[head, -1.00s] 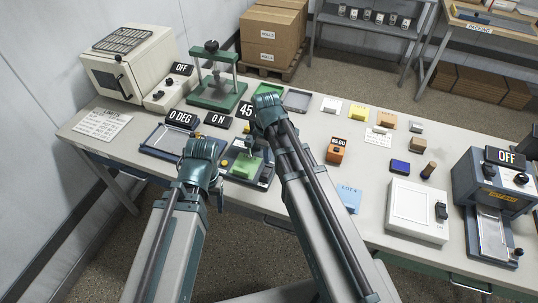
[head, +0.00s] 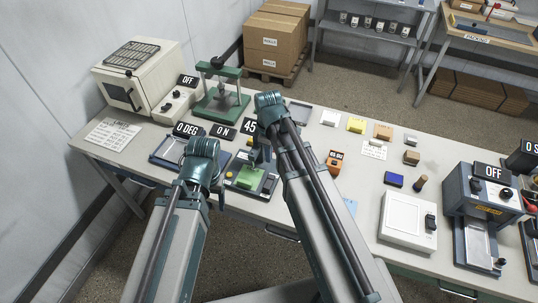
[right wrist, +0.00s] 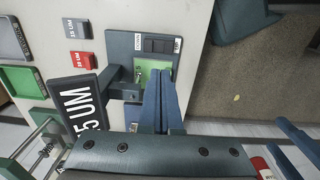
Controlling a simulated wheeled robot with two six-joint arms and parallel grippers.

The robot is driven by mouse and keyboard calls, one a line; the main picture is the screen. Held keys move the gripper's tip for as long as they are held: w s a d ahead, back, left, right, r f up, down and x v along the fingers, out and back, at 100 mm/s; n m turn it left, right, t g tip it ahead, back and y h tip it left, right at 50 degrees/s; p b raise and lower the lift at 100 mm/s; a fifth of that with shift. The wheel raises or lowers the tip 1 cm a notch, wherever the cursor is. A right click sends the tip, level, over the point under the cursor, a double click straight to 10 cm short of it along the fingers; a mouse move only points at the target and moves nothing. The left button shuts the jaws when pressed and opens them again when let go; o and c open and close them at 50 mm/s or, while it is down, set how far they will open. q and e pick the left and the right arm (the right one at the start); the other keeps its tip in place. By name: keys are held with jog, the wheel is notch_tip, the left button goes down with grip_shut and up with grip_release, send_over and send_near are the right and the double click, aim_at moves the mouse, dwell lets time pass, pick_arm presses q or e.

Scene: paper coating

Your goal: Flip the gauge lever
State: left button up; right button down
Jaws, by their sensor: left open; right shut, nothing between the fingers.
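The gauge (head: 262,184) is a dark device with a green piece on it and a display (head: 249,127) reading 45; it stands at the table's near edge. In the right wrist view its dark base (right wrist: 122,42), green piece (right wrist: 152,68) and "45 UM" display (right wrist: 80,108) show. I cannot clearly pick out the lever. My right gripper (right wrist: 160,82) is shut and empty, its fingertips over or at the green piece; contact is unclear. Blue fingers at the right wrist view's lower right appear to be my left gripper (right wrist: 272,133), apart from the gauge.
A dark tray device (head: 172,150) lies left of the gauge, and a green press (head: 221,100) stands behind it. An orange unit (head: 334,162) is to its right. A white box (head: 405,222) and a dark blue machine (head: 480,195) stand further right.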

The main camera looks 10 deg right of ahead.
aim_at(271, 178)
jog(key=shift+w+d, duration=0.55)
jog(key=shift+w, duration=0.25)
jog(key=shift+r, duration=0.1)
notch_tip(271, 178, down, 14)
jog(key=b, duration=1.3)
jog(key=shift+b, duration=0.4)
